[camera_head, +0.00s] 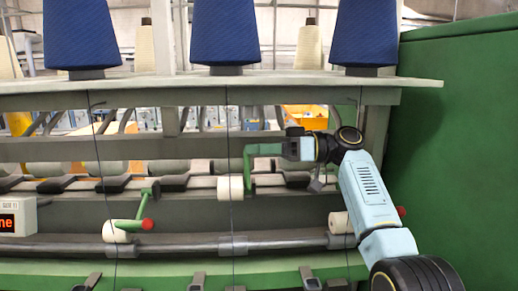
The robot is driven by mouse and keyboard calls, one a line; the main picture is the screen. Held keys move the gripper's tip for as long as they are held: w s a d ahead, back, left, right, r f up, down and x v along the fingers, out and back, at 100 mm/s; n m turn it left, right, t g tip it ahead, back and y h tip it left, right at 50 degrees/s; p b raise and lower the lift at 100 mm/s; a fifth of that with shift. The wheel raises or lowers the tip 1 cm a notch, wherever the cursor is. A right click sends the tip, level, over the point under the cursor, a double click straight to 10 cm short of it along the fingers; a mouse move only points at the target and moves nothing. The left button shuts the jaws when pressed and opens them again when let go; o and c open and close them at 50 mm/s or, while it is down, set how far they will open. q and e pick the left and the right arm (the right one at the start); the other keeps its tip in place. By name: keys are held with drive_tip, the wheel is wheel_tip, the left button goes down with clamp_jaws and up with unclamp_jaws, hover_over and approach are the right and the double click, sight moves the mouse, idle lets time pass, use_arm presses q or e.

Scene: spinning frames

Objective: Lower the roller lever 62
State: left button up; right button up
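A green roller lever (262,150) with a white roller (230,188) stands raised in the middle of the machine. Its arm runs level to the right, and its end is hidden at my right gripper. My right gripper (290,149) comes in from the right and points left at that end. Its fingers are too small and dark to tell open from shut. A second lever (128,225) at left lies low, with a red knob (148,224) and white roller (116,232). A third, low at right, is mostly behind my arm; its roller (340,223) shows. No number 62 is readable. My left gripper is out of view.
Blue yarn cones (225,35) stand on the top shelf (200,83), and thin yarns hang down in front. A grey bar (190,244) runs below the levers. A green cabinet (465,130) closes off the right side. A small red-lit display (8,222) is at far left.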

sight(248, 183)
clamp_jaws()
